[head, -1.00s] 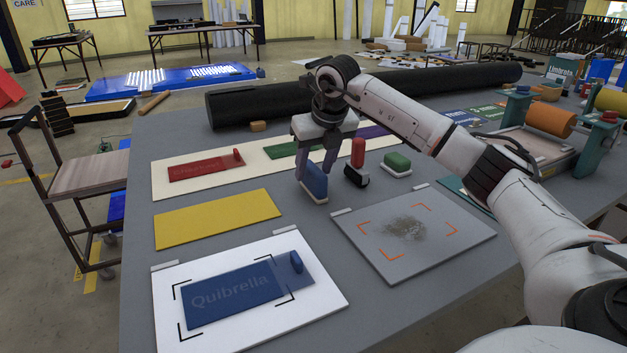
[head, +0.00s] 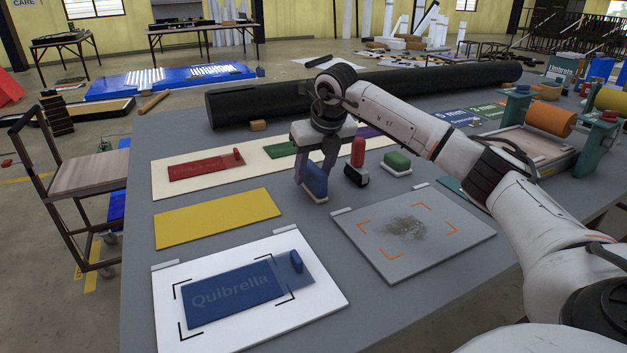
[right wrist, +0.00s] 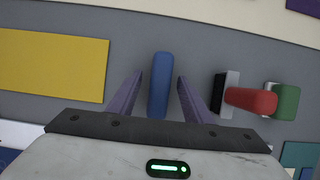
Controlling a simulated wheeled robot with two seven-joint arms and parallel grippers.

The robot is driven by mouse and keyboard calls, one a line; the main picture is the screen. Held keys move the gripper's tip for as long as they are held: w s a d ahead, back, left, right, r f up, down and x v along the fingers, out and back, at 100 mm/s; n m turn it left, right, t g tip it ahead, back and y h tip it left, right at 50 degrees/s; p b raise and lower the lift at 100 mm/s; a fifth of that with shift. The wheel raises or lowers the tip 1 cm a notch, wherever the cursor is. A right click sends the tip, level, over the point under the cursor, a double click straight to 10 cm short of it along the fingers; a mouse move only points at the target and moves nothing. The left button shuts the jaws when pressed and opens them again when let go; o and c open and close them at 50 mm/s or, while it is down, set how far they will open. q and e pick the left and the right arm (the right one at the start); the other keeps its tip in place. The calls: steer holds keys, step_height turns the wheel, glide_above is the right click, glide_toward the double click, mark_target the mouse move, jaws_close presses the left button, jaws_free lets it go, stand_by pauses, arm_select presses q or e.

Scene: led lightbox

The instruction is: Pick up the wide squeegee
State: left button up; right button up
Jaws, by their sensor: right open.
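A blue-handled tool (head: 315,181), which looks like the wide squeegee, stands upright on the grey table with a pale strip at its foot. My right gripper (head: 312,176) is over it with fingers pointing down. In the right wrist view the blue handle (right wrist: 160,88) lies between the two open fingers of the gripper (right wrist: 160,80), with a gap on each side. The fingers partly hide the tool in the head view. My left gripper is not in view.
A red-handled tool with a black foot (head: 357,155) and a green block on a white base (head: 397,161) stand close to the right. A grey board with a dark smudge (head: 440,235) lies in front. A yellow sheet (head: 215,218) lies to the left.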

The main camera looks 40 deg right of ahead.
mark_target(313, 166)
jaws_close()
step_height(313, 166, up, 10)
steer(key=shift+r, duration=0.25)
stand_by(0.4)
